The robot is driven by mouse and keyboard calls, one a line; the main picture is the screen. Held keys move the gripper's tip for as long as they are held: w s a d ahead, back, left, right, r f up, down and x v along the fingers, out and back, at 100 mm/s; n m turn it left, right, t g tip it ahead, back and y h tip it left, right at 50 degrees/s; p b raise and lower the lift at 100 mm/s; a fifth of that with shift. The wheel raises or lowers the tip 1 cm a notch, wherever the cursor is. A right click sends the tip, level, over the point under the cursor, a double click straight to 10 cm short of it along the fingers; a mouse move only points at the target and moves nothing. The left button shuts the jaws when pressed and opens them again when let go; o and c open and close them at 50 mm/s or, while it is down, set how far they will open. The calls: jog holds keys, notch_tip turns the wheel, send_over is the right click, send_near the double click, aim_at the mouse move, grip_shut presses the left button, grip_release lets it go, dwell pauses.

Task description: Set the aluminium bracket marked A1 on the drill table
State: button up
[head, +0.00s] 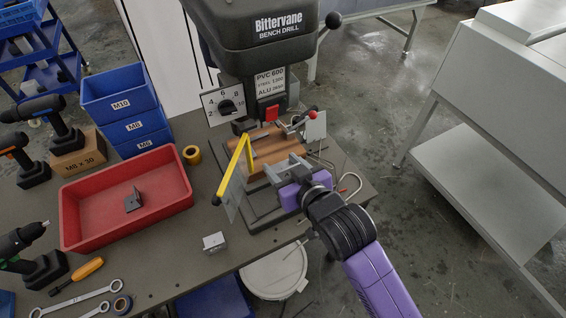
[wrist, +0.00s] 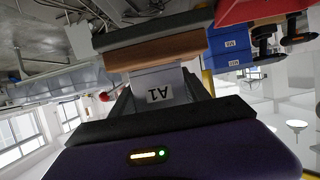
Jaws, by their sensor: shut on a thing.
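The aluminium bracket marked A1 (wrist: 158,88) is between the two fingers of my gripper (wrist: 160,98) in the wrist view, its label upside down there. In the head view my gripper (head: 287,169) is shut on it at the front of the bench drill, beside the brown wooden board (head: 262,143) on the drill table. The board also shows just beyond the bracket in the wrist view (wrist: 155,52). I cannot tell whether the bracket touches the board. The bracket is mostly hidden by the fingers in the head view.
A yellow-framed guard (head: 233,172) stands left of my gripper. The bench drill head (head: 270,40) is above. A small grey block (head: 213,242) lies on the bench. A red tray (head: 85,235) holds a dark bracket (head: 133,200). Blue bins (head: 125,105) stand behind it.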

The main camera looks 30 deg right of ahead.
aim_at(264, 147)
jog(key=shift+w+f+b, duration=0.15)
jog(key=shift+w+b, duration=0.95)
jog(key=shift+w, duration=3.1)
jog(key=shift+r+x, duration=0.25)
jog(key=shift+x, duration=0.8)
jog(key=shift+w, duration=0.25)
jog(key=shift+f+b, duration=0.35)
jog(key=shift+f, duration=0.05)
jog(key=o, duration=1.5)
jog(key=c, duration=0.4)
jog(key=o, duration=0.4)
jog(key=shift+f, duration=0.1)
